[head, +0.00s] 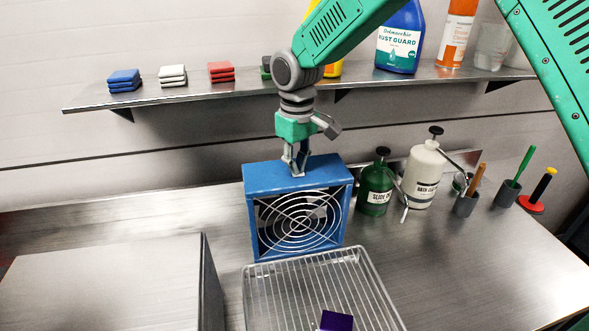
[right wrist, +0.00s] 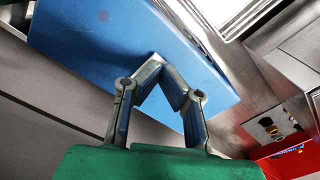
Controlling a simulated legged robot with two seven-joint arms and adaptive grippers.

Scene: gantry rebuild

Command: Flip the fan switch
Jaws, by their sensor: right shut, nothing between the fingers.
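The fan is a blue box (head: 258,178) with a round wire grille, standing on the metal bench in the middle of the head view. My right gripper (head: 297,172) points down at the fan's top, at or just above it. Its fingers are shut and empty. In the right wrist view, the fingertips (right wrist: 158,62) meet in front of the fan's blue top (right wrist: 105,38); whether they touch it I cannot tell. No switch can be made out in either view; it may be hidden by the fingers. My left gripper is not in view.
A wire rack tray (head: 365,262) with a dark purple block (head: 336,320) lies before the fan. A green bottle (head: 375,188) and white bottle (head: 421,178) stand at right. A metal box (head: 105,285) is at left. A shelf (head: 190,88) runs behind.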

